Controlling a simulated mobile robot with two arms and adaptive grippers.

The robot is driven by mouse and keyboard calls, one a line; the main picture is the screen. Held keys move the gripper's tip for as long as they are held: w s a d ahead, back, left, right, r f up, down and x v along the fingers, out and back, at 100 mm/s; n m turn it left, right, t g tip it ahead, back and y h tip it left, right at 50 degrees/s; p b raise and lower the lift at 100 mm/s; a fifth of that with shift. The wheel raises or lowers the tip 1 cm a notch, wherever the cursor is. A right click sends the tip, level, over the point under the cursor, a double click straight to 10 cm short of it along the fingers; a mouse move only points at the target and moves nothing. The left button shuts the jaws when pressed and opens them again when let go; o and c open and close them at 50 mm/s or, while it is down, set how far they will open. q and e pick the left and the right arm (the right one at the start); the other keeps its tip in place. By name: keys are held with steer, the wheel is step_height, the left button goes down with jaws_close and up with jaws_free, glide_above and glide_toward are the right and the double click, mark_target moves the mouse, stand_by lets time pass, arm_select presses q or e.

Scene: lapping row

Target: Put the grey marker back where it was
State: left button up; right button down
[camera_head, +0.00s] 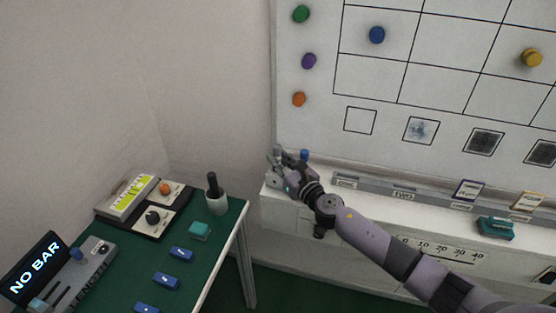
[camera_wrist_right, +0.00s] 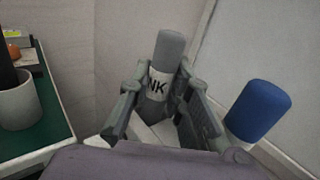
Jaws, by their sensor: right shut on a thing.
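The grey marker (camera_wrist_right: 169,50) stands upright between the fingers of my right gripper (camera_wrist_right: 160,105) in the right wrist view. Its grey cap points up, and dark letters show on its white body; its lower end is hidden. In the head view my right gripper (camera_head: 281,172) is at the left end of the whiteboard's ledge (camera_head: 366,186). A blue-capped marker (camera_head: 304,155) stands just right of the gripper, and it also shows in the right wrist view (camera_wrist_right: 258,108). I cannot tell whether the grey marker touches the ledge. My left gripper is not in view.
The whiteboard (camera_head: 380,79) rises behind the ledge with coloured magnets. Labels and a teal eraser-like block (camera_head: 496,228) are farther right. At left, a green table (camera_head: 205,270) holds a white cup (camera_head: 217,204) with a black-handled item, blue blocks (camera_head: 181,254) and control boxes.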

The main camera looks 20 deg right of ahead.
steer(key=c, duration=1.8)
jaws_free()
steer(key=shift+o, duration=0.2)
steer(key=shift+r+p, duration=0.2)
steer(key=shift+p, duration=0.1)
steer(key=shift+s+d+f, duration=0.1)
steer(key=shift+s+f, duration=0.05)
steer(key=shift+s, duration=0.2)
steer(key=b+v, duration=0.1)
steer(key=v, duration=1)
steer(key=shift+s+d, duration=0.1)
steer(key=shift+s, duration=0.05)
